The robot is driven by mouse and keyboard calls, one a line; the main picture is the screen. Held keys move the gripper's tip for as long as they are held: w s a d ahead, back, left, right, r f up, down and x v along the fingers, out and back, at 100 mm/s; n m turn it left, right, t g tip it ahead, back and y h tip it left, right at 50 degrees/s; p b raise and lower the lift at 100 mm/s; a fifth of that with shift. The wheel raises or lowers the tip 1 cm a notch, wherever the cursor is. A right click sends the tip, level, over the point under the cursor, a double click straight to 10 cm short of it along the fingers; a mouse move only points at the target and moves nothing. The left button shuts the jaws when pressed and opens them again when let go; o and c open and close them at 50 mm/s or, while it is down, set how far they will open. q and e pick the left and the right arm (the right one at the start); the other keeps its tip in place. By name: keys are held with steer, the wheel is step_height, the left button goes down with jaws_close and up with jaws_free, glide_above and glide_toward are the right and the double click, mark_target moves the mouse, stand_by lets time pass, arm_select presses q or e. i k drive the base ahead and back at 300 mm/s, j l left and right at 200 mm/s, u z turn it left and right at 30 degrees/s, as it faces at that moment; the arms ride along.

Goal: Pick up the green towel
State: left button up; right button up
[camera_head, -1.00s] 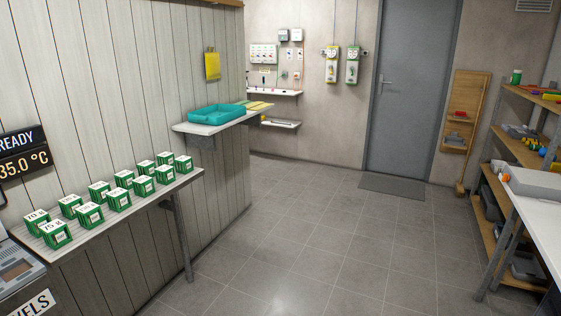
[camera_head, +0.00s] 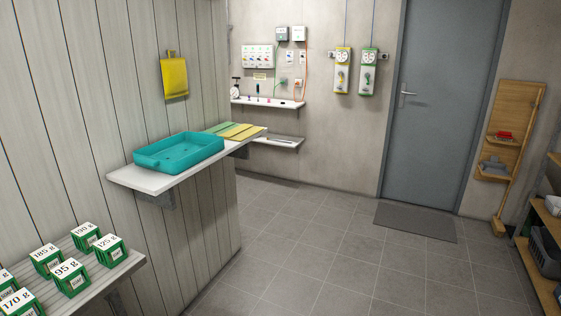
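A flat green cloth (camera_head: 220,127), which looks like the green towel, lies on the white wall shelf (camera_head: 150,182). It is behind the teal tray (camera_head: 180,152) and beside a similar flat yellow cloth (camera_head: 245,132). The tray hides no clear part of the green cloth, but the cloth is small and far off. Neither of my grippers is in view.
A yellow cloth or pouch (camera_head: 174,76) hangs on the panelled wall. Green labelled boxes (camera_head: 71,276) stand on a lower shelf at the front left. The tiled floor (camera_head: 330,265) is clear towards the grey door (camera_head: 430,110). Wooden shelving (camera_head: 543,240) stands at the right.

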mark_target(220, 129)
steer(key=i+u, duration=0.1)
steer(key=i, duration=0.5)
steer(key=i+l, duration=0.1)
steer(key=i, duration=0.5)
steer(key=i+l+u, duration=0.15)
steer(key=i, duration=0.5)
